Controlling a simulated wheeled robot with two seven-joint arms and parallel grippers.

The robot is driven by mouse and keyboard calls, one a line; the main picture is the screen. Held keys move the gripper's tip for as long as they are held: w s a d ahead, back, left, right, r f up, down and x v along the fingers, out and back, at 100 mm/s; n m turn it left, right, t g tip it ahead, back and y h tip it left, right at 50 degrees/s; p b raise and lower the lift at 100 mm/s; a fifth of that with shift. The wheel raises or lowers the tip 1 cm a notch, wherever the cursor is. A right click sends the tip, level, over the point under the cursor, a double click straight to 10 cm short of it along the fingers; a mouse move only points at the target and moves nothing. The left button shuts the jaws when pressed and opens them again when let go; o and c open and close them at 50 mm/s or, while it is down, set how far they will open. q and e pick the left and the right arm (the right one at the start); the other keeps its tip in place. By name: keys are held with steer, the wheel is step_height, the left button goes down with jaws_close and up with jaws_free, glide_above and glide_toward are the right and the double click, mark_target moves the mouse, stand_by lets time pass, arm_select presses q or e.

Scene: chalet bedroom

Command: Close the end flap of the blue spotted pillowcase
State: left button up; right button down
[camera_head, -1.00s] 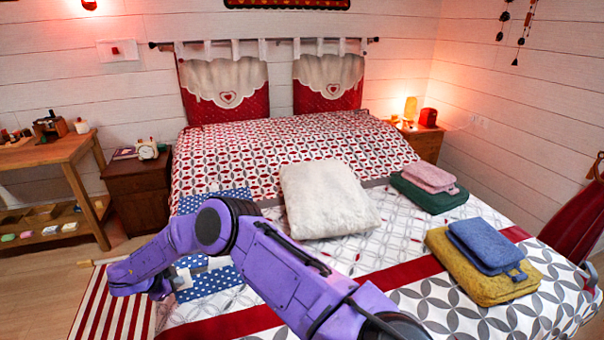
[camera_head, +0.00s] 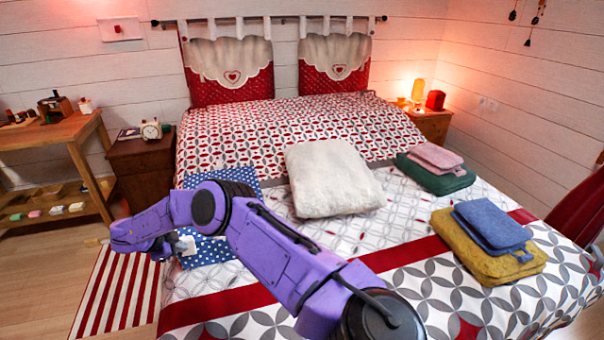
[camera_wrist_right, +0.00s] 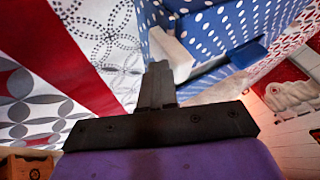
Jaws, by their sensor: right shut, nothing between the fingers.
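The blue spotted pillowcase (camera_head: 212,250) lies on the left side of the bed, partly hidden behind my right arm. In the right wrist view its spotted cloth (camera_wrist_right: 235,22) fills the upper middle, with a darker blue strip (camera_wrist_right: 222,58) below it. A small white piece (camera_wrist_right: 172,52) shows at its near end; I cannot tell whether it is pillow or lining. My right gripper (camera_wrist_right: 158,82) is shut and empty, its fingertips close to this white piece; contact is unclear. In the head view the fingers are largely hidden by the wrist. My left gripper is out of view.
A white cushion (camera_head: 333,178) lies mid-bed. Folded pink (camera_head: 436,157) and green cloths, and folded blue (camera_head: 490,226) and yellow cloths, lie at the right. A nightstand (camera_head: 142,180) and striped rug (camera_head: 115,290) are at the left. The front of the bed is bare.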

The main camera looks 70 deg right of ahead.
steer(key=shift+s+d, duration=0.25)
steer(key=shift+d, duration=0.4)
steer(key=shift+s+a+r+p, duration=0.1)
steer(key=shift+s+a+p, duration=0.2)
steer(key=shift+p, duration=0.1)
steer(key=s+a+r, duration=0.2)
steer(key=a+r, duration=0.6)
steer(key=shift+s+a, duration=0.15)
steer(key=shift+a, duration=0.1)
